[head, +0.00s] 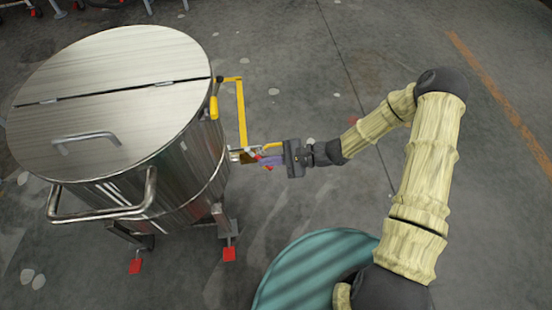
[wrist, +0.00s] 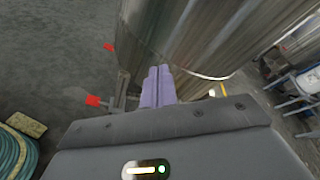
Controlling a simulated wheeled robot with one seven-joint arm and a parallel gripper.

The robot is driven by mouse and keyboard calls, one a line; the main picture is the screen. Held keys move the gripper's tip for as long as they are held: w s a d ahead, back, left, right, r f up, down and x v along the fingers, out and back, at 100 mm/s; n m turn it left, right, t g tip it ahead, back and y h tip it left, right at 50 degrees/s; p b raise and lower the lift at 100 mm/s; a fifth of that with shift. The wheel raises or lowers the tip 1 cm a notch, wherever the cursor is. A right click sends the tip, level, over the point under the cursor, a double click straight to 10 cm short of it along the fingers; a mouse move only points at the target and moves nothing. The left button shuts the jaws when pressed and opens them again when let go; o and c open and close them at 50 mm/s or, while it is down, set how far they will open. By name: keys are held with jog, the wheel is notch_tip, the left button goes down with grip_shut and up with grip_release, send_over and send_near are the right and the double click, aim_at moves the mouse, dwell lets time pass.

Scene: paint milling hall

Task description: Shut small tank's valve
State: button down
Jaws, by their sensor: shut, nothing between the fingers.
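The small tank (head: 115,100) is a shiny steel drum with a hinged lid at the left of the head view; its curved wall also fills the top of the wrist view (wrist: 205,35). A valve outlet (head: 240,155) sticks out from its right side, with a short yellow lever (head: 272,145) beside my fingers. My gripper (head: 262,161) is shut and empty at the outlet. In the wrist view its pale purple fingers (wrist: 158,86) lie together in front of the tank wall. The fingers and gripper body hide much of the valve; I cannot tell whether they touch the lever.
A yellow angled bar (head: 241,110) stands out from the tank just above the valve. A steel handle (head: 105,213) projects from the tank's front. Its legs end in red feet (head: 229,254). The grey floor to the right is largely clear.

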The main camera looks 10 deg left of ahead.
jog(key=s+d+r+n+t+h, duration=0.2)
jog(key=d+r+n+h, duration=0.2)
jog(key=d, duration=0.9)
jog(key=s+d+r+n+t+h, duration=0.3)
jog(key=d+r+h, duration=0.7)
jog(key=d+r, duration=0.4)
jog(key=shift+d+r+n, duration=0.25)
jog(key=shift+r+n, duration=0.4)
jog(key=shift+n, duration=0.05)
jog(key=shift+w, duration=0.15)
